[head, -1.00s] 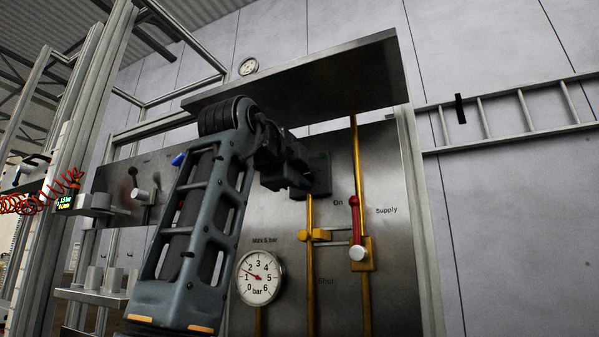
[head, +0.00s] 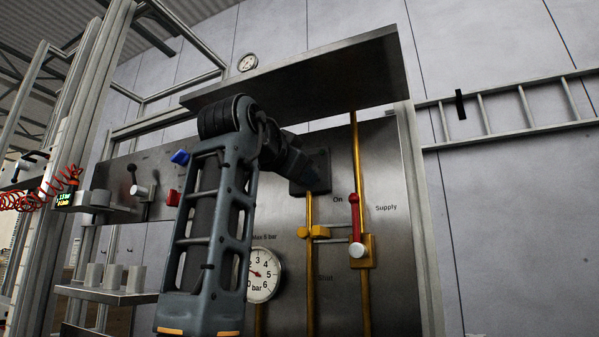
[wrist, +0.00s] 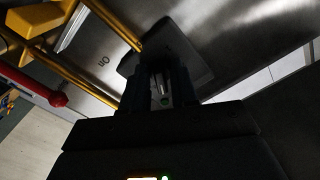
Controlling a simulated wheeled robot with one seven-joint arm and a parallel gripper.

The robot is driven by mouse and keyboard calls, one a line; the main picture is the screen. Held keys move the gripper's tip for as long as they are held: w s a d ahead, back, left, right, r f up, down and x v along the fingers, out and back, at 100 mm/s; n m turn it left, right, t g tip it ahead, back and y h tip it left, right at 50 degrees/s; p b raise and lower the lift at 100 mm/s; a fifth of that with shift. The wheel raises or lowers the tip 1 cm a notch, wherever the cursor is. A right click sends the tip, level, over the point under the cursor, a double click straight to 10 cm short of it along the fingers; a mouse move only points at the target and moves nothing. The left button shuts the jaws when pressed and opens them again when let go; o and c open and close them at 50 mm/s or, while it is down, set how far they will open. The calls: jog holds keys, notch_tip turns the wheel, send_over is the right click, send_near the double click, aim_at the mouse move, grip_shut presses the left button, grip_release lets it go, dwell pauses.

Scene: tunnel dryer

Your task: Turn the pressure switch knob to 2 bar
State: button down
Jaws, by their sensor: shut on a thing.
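The pressure switch is a dark box (head: 316,172) on the steel panel, at the top of a yellow pipe; it also shows in the wrist view (wrist: 195,62). My gripper (wrist: 162,88) is at the box's face, shut on the knob. Only a small pale part shows between the dark fingers. The rest of the knob and any scale or pointer are hidden. In the head view my arm hides the fingertips. The round pressure gauge (head: 265,285), marked 0 to 6 bar, is below; my arm covers its left part, so its reading is unclear.
A red-handled supply lever (head: 354,212) stands right of the switch; its red end shows in the wrist view (wrist: 59,99). A steel canopy (head: 330,75) overhangs the panel. A yellow valve (head: 312,232) is below the switch. A shelf with grey cylinders (head: 115,293) is at left.

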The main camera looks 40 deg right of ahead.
jog(key=shift+s+d+n, duration=0.1)
jog(key=shift+s+n, duration=0.05)
jog(key=shift+n, duration=4.4)
jog(key=shift+s+d+n, duration=0.1)
jog(key=shift+s+n, duration=0.05)
jog(key=shift+n, duration=4.4)
jog(key=c, duration=1.2)
grip_release()
jog(key=shift+o, duration=0.2)
jog(key=shift+a, duration=0.1)
jog(key=b+v, duration=0.2)
jog(key=v, duration=0.5)
jog(key=shift+a, duration=0.35)
